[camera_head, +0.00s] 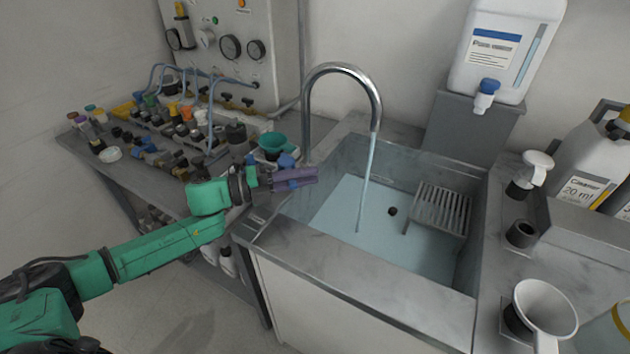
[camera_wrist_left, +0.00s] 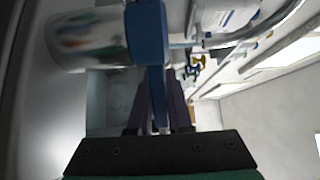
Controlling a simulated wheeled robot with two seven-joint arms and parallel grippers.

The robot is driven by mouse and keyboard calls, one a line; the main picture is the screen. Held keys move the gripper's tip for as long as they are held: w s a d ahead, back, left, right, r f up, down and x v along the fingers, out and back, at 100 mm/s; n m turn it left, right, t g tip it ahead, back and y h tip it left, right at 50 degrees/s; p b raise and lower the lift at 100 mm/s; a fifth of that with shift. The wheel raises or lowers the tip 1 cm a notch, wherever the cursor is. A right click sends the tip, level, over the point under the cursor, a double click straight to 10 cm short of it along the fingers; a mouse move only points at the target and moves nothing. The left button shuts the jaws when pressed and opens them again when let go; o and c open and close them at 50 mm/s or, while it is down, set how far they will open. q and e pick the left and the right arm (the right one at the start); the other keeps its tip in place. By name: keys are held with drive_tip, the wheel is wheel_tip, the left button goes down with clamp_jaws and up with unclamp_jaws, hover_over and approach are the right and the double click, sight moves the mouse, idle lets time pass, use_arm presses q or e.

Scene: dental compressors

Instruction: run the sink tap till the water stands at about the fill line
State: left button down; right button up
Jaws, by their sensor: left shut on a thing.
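The steel sink (camera_head: 345,262) has a tall curved tap (camera_head: 341,68). A thin stream of water (camera_head: 367,185) runs from its spout into the basin. Pale blue water (camera_head: 335,215) covers the basin floor; its depth is hard to judge, and I cannot make out a fill line for certain. My left gripper (camera_head: 306,176) is at the sink's left rim, beside the tap's base. It is shut on the blue tap handle (camera_head: 286,160), which also shows between the fingers in the left wrist view (camera_wrist_left: 153,50). My right gripper is not in view.
A slotted grey rack (camera_head: 440,210) stands in the basin, right of the dark drain (camera_head: 392,211). A crowded bench (camera_head: 75,145) lies to the left. Bottles and a white funnel (camera_head: 545,305) stand at right.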

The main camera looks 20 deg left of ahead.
use_arm(q)
drive_tip(key=shift+s+a+m+g+h+b, duration=0.15)
drive_tip(key=shift+s+m+g+h+b, duration=0.2)
drive_tip(key=shift+m+g, duration=0.2)
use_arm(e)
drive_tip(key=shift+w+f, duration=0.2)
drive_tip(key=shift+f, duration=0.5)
use_arm(q)
drive_tip(key=c, duration=0.8)
unclamp_jaws()
drive_tip(key=shift+w, duration=0.15)
drive_tip(key=shift+c, duration=0.2)
